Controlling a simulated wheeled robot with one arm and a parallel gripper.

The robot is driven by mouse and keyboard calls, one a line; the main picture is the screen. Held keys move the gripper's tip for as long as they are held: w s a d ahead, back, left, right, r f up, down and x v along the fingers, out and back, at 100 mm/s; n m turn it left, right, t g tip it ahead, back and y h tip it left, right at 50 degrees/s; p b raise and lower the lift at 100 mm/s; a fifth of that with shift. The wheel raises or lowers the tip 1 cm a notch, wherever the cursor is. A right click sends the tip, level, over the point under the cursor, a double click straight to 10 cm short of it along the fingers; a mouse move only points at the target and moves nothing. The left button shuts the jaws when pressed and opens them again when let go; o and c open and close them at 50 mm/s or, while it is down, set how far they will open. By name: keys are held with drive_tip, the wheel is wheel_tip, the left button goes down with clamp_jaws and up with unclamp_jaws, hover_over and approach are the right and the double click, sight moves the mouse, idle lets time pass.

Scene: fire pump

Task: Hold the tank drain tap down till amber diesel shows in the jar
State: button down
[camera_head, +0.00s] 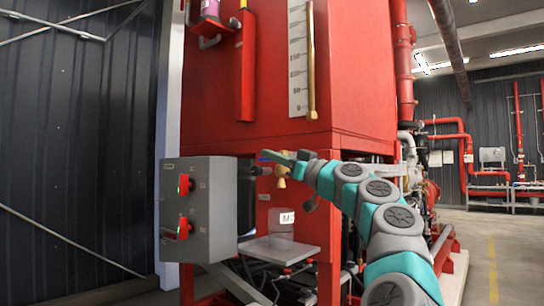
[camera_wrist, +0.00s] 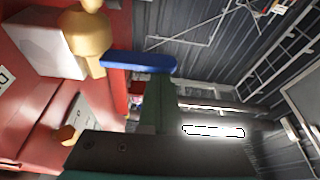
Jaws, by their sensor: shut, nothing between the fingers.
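The brass tank drain tap (camera_head: 281,173) hangs under the red tank (camera_head: 270,75); in the wrist view it is the yellow body (camera_wrist: 88,38) at the upper left. Its blue lever (camera_wrist: 140,62) sticks out to the right there, looking roughly level. My gripper (camera_head: 272,156) is shut and empty beside the tap at the lever. In the wrist view my gripper (camera_wrist: 154,90) has its tip at the lever's underside in the picture; I cannot tell if they touch. A faint clear jar (camera_head: 280,228) stands below the tap; no amber shows in it.
A grey stand plate (camera_head: 262,250) lies under the jar. A grey control box (camera_head: 212,205) with red switches is to the left. A gauge board (camera_head: 299,60) is on the tank front. Red pipes (camera_head: 404,75) rise at right; open floor lies further right.

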drive_tip(key=shift+f, duration=0.1)
wheel_tip(320, 180, down, 2)
drive_tip(key=n+g+y, duration=0.1)
drive_tip(key=n+g, duration=0.1)
drive_tip(key=n, duration=0.3)
drive_tip(key=shift+n, duration=0.4)
idle(2.2)
drive_tip(key=s+d+b, duration=0.3)
drive_tip(key=s+d, duration=0.3)
drive_tip(key=d, duration=0.1)
drive_tip(key=shift+d+r, duration=0.15)
drive_tip(key=shift+r, duration=0.1)
idle(0.4)
idle(0.7)
